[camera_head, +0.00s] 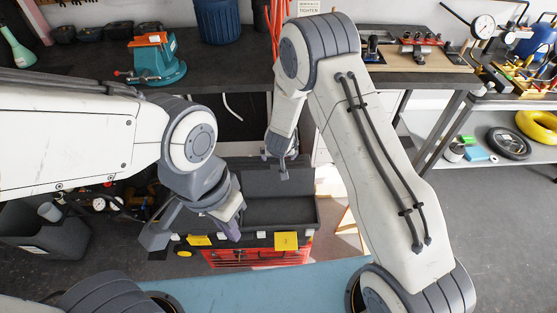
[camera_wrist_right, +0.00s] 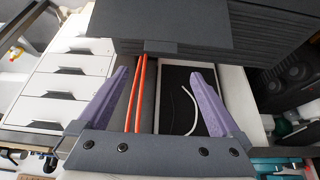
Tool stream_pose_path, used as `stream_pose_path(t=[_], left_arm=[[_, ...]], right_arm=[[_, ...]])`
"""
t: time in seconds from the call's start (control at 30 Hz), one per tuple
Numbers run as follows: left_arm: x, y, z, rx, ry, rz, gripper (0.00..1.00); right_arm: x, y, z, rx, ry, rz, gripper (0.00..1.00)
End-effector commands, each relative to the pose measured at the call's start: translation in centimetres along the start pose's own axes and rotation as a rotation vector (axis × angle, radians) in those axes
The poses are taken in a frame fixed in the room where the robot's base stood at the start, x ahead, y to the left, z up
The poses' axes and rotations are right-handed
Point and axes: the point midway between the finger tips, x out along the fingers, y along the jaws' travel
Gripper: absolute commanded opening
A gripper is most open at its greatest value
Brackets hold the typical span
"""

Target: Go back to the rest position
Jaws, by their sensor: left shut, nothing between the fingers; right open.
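My left gripper (camera_head: 234,222) has purple fingers and is shut with nothing between them. It hangs over the left part of an open toolbox (camera_head: 262,256) with a red body and a dark tray. My right gripper (camera_head: 283,172) is small and partly hidden by its own arm in the head view, in front of the workbench and above the back of the toolbox. In the right wrist view the right gripper (camera_wrist_right: 160,85) shows two purple fingers spread wide apart, with nothing held between them.
The dark workbench (camera_head: 240,70) runs along the back, with a blue-green vise (camera_head: 155,65) on it. Orange cords (camera_wrist_right: 139,90) and a white curved cable (camera_wrist_right: 190,108) show beyond the right fingers. White drawers (camera_wrist_right: 70,70) stand at left there. A shelf at right holds a yellow ring (camera_head: 538,125).

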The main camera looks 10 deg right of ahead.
Motion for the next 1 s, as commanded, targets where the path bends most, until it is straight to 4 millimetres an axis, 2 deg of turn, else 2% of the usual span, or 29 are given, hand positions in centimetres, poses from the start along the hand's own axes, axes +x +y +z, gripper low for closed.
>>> stream_pose_path(t=[0.03,0.2,0.77,0.87,0.97,1.0], left_arm=[[-0.2,0.0,0.0,0.000,0.000,0.000,0.00],[-0.2,0.0,0.0,0.000,0.000,0.000,0.00],[-0.2,0.0,0.0,0.000,0.000,0.000,0.00],[-0.2,0.0,0.0,0.000,0.000,0.000,0.00],[-0.2,0.0,0.0,0.000,0.000,0.000,0.00],[-0.2,0.0,0.0,0.000,0.000,0.000,0.00]], right_arm=[[-0.8,0.0,-0.1,0.000,0.001,0.000,1.00],[-2.0,0.0,-0.1,0.001,0.001,0.000,1.00],[-2.3,0.1,-0.1,0.001,0.000,-0.002,1.00],[-3.9,0.5,-0.6,0.002,-0.006,-0.024,1.00],[-7.3,1.5,-0.9,-0.002,-0.026,-0.063,1.00],[-9.1,2.1,-0.9,-0.007,-0.038,-0.079,1.00]])
